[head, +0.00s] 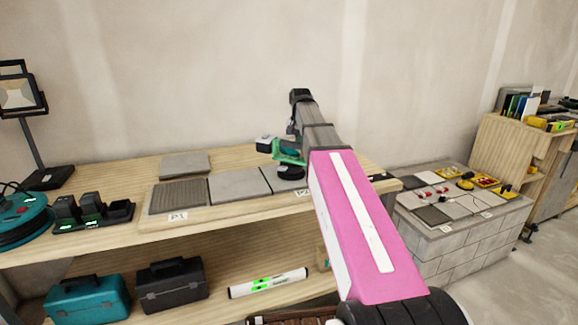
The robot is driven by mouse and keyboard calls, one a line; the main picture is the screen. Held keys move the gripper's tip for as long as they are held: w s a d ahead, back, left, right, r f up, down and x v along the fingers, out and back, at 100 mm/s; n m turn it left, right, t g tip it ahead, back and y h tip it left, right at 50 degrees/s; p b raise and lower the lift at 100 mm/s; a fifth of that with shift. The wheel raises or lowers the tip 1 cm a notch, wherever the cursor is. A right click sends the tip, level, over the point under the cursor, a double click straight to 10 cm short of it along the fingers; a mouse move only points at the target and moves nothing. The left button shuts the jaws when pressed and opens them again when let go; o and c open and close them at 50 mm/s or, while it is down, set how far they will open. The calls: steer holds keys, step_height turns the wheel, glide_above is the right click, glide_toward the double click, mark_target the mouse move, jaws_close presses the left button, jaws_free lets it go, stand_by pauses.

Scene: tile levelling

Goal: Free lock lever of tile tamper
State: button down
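A green tool with a round black pad, which looks like the tile tamper (289,153), is on the wooden bench at the right end of the row of grey tiles. My arm reaches over the bench and covers its right side. The end of my arm comes down just above the tool, but my gripper is mostly hidden by my own arm links. I cannot tell whether it touches the tool or is open or shut. The lock lever is too small to make out.
A ribbed tile (178,197) and plain grey tiles (238,185) lie on the bench; a loose tile (185,166) lies behind. A charger rack (93,212) and teal reel (20,218) stand left. Toolboxes (172,285) sit below. A block plinth (455,240) stands right.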

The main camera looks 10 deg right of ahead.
steer(key=shift+r, duration=1.95)
